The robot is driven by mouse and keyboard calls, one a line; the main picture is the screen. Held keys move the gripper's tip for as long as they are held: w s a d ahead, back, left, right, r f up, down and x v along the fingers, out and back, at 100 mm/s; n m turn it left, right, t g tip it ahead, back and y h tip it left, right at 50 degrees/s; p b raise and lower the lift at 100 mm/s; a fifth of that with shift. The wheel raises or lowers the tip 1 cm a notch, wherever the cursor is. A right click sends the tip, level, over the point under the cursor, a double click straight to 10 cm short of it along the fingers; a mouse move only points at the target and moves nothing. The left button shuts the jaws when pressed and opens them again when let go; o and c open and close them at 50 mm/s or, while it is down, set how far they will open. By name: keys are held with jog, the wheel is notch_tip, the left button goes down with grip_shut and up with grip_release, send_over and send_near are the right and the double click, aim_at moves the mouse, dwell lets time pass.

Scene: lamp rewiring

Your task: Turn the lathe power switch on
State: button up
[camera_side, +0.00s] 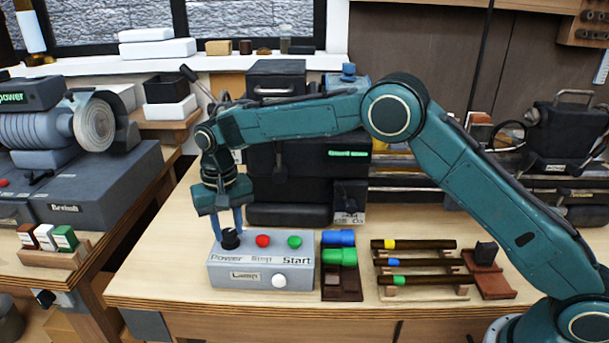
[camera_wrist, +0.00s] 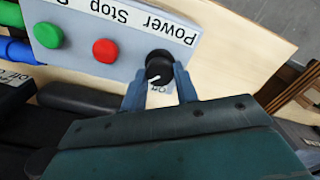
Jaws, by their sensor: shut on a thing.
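The lathe power switch is a black round knob (camera_side: 230,239) at the left of the grey control box (camera_side: 262,274), above the label "Power". In the wrist view the knob (camera_wrist: 159,67) shows a white pointer line, and a small label beside it is partly hidden by the fingers. My gripper (camera_side: 230,226) points down over the box with its blue fingers around the knob. In the wrist view my gripper (camera_wrist: 160,84) is shut on the knob, one finger on each side.
A red stop button (camera_side: 263,241), a green start button (camera_side: 295,242) and a white lamp button (camera_side: 279,281) are on the box. To the right are blue and green cylinders (camera_side: 339,247) in a dark holder and several rods on racks. The dark lathe (camera_side: 300,170) stands behind.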

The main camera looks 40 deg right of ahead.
aim_at(228, 231)
jog(key=shift+m, duration=0.3)
jog(key=o, duration=1)
jog(key=shift+r, duration=0.1)
jog(key=shift+r, duration=6.8)
jog(key=shift+r, duration=0.1)
